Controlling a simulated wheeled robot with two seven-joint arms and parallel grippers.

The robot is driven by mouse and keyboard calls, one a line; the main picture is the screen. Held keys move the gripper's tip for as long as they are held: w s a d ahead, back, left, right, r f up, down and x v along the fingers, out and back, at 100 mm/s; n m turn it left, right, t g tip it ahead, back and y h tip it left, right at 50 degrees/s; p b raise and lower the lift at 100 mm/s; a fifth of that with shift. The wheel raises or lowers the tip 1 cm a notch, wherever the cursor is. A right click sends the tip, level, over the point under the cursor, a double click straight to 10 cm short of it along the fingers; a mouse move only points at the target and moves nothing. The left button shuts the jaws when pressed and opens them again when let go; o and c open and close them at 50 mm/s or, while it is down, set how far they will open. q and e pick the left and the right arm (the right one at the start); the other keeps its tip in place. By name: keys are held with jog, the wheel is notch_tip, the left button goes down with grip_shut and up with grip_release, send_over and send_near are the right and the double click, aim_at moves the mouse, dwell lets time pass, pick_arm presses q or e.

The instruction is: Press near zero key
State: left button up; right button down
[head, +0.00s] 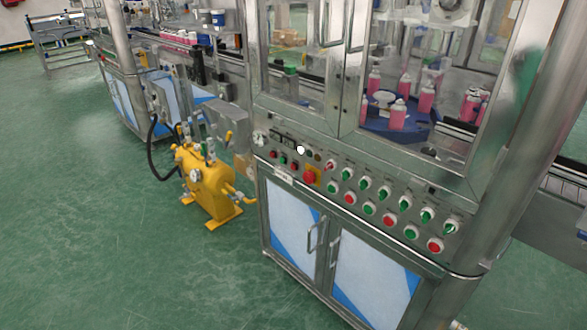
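The control panel (340,182) is a sloped metal strip on the front of the crimping machine. It carries several red and green buttons and switches in rows. A larger red button on a yellow plate (310,175) is near its left end. A white round spot (300,149) shows on the panel's upper left part, beside small dark displays (284,141). A red button (435,246) is at the lower right end. The labels are too small to read, so I cannot tell which one is the near zero key. Neither of my grippers shows in the head view.
Cabinet doors (370,275) with a handle are below the panel. A yellow pump unit (208,188) stands on the floor to the left. Green floor (120,250) is clear in front.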

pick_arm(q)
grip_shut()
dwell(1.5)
